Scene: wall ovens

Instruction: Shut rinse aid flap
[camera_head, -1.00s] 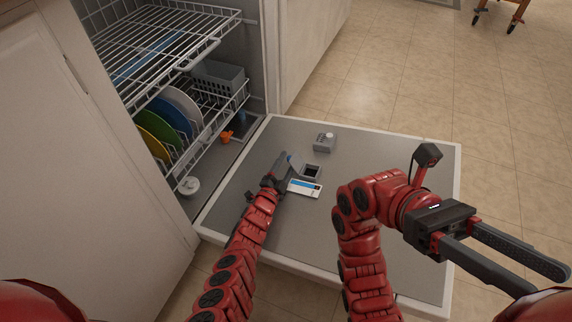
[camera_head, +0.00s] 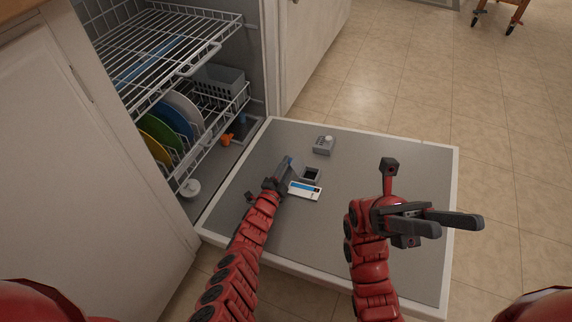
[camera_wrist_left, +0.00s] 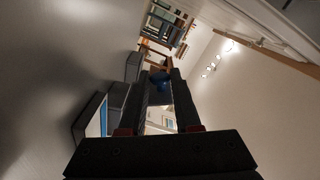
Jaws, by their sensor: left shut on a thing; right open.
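The dispenser unit lies on the inside of the lowered dishwasher door (camera_head: 390,175). It has a dark square opening (camera_head: 312,174) and a white and blue panel (camera_head: 305,190). My left gripper (camera_head: 288,166) is low over the door, just left of the opening. It is shut on a small blue piece, apparently the rinse aid flap (camera_head: 291,161), which stands raised beside the opening. The blue flap also shows between the fingertips in the left wrist view (camera_wrist_left: 160,80); the fingers hide much of it. My right gripper (camera_head: 460,226) is open and empty above the door's right side.
A grey block with a round knob (camera_head: 324,145) sits on the door beyond the opening. The lower rack (camera_head: 215,125) holds several plates and a grey basket (camera_head: 218,80). The upper rack (camera_head: 165,45) juts out over it. The door's right half is bare.

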